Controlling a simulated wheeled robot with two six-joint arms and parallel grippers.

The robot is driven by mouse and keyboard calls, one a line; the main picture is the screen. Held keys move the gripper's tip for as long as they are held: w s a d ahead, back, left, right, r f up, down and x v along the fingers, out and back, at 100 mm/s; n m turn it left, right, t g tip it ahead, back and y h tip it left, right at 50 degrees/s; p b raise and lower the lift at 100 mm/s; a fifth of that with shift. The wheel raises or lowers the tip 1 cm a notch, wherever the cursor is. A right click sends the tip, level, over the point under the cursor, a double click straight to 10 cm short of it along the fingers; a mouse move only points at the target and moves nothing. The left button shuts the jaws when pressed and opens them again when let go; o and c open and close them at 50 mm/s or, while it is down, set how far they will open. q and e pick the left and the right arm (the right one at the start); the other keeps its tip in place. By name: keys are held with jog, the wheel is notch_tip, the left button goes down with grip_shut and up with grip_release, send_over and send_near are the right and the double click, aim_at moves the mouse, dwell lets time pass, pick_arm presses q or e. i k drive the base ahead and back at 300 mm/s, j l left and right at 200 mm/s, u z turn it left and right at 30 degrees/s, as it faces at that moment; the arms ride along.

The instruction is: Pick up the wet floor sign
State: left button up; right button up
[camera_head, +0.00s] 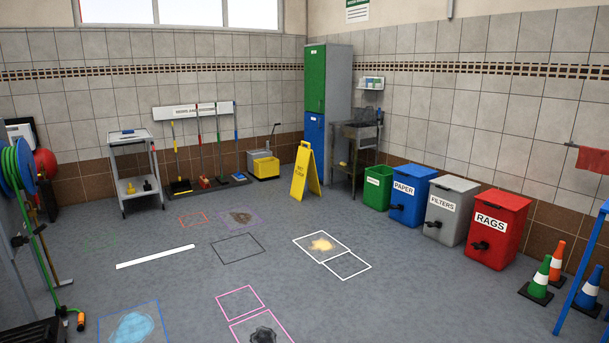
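The yellow wet floor sign (306,172) stands upright and unfolded as an A-frame on the grey floor. It is in the middle of the head view, in front of the green and blue locker and left of the green bin. Its front panel faces me and carries small dark text. Nothing is touching it that I can see. Neither of my grippers shows in this view.
Green, blue, grey and red bins (496,230) line the right wall, with cones (539,278) nearer. A grey cart (136,172), brooms and a yellow mop bucket (264,165) stand at the back. The central floor is open, with painted outlines and a yellow spill (321,245).

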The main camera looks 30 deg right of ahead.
aim_at(306, 162)
jog(key=i+l+z, duration=0.95)
jog(key=i+z, duration=0.15)
jog(key=i+l+z, duration=0.1)
jog(key=i+z, duration=0.3)
jog(key=i+l, duration=0.1)
jog(key=i, duration=5.6)
jog(key=i+l+u, duration=0.1)
jog(key=i+u, duration=0.2)
jog(key=i+l+u, duration=0.25)
jog(key=i, duration=0.2)
jog(key=i+l+u, duration=0.15)
jog(key=i+u, duration=0.15)
jog(key=i+l+u, duration=0.2)
jog(key=i+l, duration=0.2)
jog(key=i, duration=0.1)
